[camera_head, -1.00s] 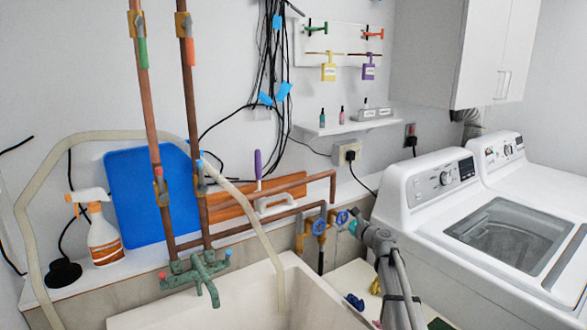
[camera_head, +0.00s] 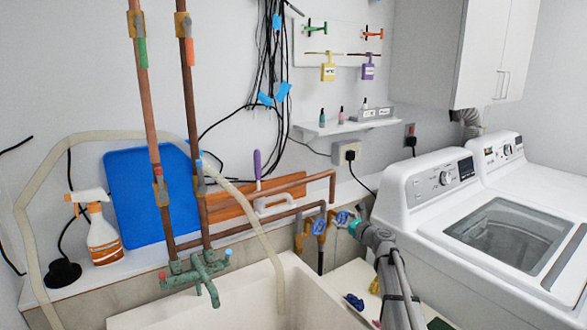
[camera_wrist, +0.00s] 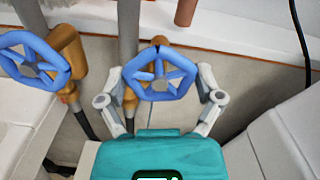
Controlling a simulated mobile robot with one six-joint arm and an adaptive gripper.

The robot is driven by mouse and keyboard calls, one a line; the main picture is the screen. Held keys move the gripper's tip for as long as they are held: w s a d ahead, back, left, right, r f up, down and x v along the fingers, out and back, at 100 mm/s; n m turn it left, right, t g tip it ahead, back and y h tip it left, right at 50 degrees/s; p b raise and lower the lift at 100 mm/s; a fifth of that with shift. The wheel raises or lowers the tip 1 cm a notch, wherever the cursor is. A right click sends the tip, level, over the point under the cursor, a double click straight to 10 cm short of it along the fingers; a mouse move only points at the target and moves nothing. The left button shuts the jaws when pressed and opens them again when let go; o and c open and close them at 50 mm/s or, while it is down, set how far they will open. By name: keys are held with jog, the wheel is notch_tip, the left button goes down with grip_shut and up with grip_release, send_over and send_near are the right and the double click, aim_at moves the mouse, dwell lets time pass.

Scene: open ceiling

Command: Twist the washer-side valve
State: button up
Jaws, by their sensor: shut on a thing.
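Two blue handwheels sit side by side on brass valves on the copper pipes beside the washer. The right one, on the washer side, shows in the wrist view (camera_wrist: 160,74) and is small in the head view (camera_head: 342,217). My gripper (camera_wrist: 161,92) has one finger on each side of this wheel, at its rim, and is shut on it. The left blue wheel (camera_wrist: 35,62) stands apart from my fingers; it also shows in the head view (camera_head: 319,227). In the head view my arm hides much of the gripper.
A white washer (camera_head: 440,200) stands right of my arm, and a white sink (camera_head: 250,300) lies to the left with a green faucet (camera_head: 200,275). Copper pipes (camera_head: 250,235) run along the wall behind. A pale hose (camera_head: 262,225) hangs into the sink.

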dwell(0.4)
jog(key=shift+m, duration=1.7)
jog(key=shift+m, duration=0.4)
jog(key=shift+s+m, duration=0.1)
jog(key=shift+m, duration=1.2)
jog(key=shift+m, duration=1.8)
